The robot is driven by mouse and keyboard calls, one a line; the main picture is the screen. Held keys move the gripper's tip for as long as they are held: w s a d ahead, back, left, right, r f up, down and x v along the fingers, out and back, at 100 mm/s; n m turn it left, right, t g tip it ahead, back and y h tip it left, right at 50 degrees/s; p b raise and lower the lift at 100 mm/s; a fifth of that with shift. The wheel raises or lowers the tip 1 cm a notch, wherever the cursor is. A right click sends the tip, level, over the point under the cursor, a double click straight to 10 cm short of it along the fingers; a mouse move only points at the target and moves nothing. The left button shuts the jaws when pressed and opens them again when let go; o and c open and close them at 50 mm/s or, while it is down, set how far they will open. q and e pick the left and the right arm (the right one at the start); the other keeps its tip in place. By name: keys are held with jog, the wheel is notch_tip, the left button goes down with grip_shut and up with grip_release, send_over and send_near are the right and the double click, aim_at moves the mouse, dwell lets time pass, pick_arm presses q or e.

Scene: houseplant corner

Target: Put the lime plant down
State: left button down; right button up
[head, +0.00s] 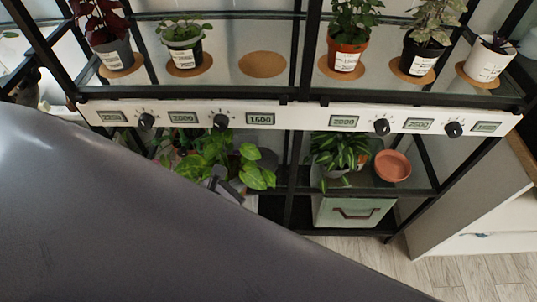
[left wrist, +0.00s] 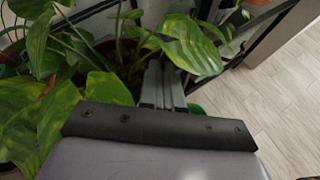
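A leafy plant with yellow-green leaves (head: 255,168), which looks like the lime plant, is on the lower left of the shelf unit in the head view. Its leaves (left wrist: 185,42) fill the upper left of the left wrist view, over a partly hidden brown pot or soil. My left gripper (head: 222,187) is among the leaves, mostly behind my grey arm. In the left wrist view its two grey fingers (left wrist: 160,80) stand close together beside the plant; leaves and shadow hide what is between the tips. My right gripper is not in view.
The upper shelf has several potted plants on round cork mats and one bare mat (head: 262,64). A white strip with dials (head: 260,118) runs along its front. Lower right are a striped-leaf plant (head: 338,150), an empty terracotta saucer (head: 393,165) and a green box (head: 350,212).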

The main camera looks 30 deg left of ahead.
pick_arm(q)
jog(key=w+d+f+b, duration=0.1)
jog(key=w+f+b, duration=0.1)
jog(key=w, duration=1.2)
jog(key=shift+d+f, duration=0.2)
jog(key=shift+f, duration=0.5)
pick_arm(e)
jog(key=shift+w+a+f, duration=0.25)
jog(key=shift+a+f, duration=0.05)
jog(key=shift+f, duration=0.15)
pick_arm(q)
jog(key=shift+f, duration=0.1)
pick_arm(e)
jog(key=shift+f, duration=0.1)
pick_arm(q)
jog(key=shift+f, duration=0.15)
jog(key=c, duration=1.7)
grip_release()
jog(key=shift+f, duration=0.15)
jog(key=shift+c, duration=0.2)
jog(key=o, duration=0.4)
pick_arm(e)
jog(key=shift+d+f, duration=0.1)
